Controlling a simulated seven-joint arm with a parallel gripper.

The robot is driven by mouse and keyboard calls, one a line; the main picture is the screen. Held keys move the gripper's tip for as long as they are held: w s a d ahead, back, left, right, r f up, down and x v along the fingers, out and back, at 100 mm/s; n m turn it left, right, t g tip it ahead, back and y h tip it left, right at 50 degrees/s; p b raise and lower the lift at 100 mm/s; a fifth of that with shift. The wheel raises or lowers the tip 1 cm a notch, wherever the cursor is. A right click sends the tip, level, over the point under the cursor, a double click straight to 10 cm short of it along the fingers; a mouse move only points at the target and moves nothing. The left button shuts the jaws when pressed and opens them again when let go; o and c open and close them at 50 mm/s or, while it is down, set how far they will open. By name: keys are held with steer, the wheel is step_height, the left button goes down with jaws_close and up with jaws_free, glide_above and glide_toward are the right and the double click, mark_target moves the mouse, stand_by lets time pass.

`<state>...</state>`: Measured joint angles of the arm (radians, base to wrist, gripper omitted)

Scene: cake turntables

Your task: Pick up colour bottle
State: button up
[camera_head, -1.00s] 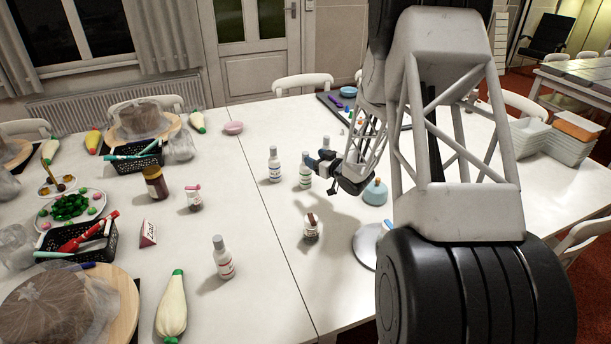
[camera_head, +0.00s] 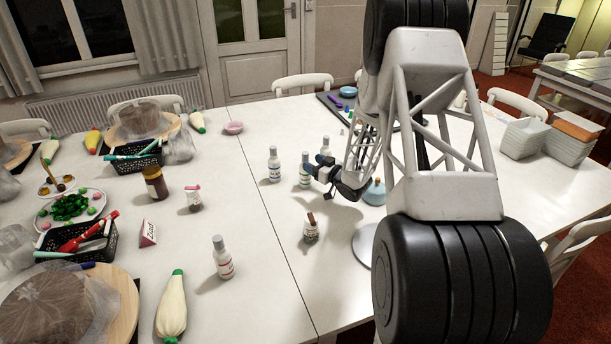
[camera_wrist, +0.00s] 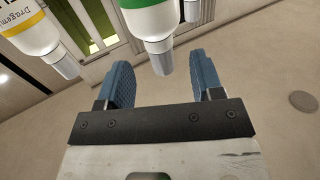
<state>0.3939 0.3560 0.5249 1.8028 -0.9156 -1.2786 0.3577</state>
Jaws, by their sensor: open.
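Several white colour bottles with grey caps stand on the table. In the head view, one with a green label (camera_head: 304,172) stands beside my gripper (camera_head: 319,166), and one with a blue label (camera_head: 274,167) stands to its left. A further bottle (camera_head: 326,146) is partly hidden behind my gripper. A red-marked bottle (camera_head: 223,262) stands nearer the front. In the wrist view, the blue fingers of my gripper (camera_wrist: 163,76) are apart, with nothing held. The cap of a green-banded bottle (camera_wrist: 150,18) shows between and beyond them. A yellow-labelled bottle (camera_wrist: 32,32) is at the upper left.
A small jar with a brown top (camera_head: 311,230) and a round stand (camera_head: 364,240) are near my arm. A pale blue pot (camera_head: 375,192) is just right of my gripper. Dark baskets, cakes and piping bags fill the left. The front middle table is mostly clear.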

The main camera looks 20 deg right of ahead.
mark_target(308, 160)
steer(key=shift+w+a, duration=0.1)
steer(key=shift+w, duration=0.2)
steer(key=shift+x, duration=2.6)
jaws_close()
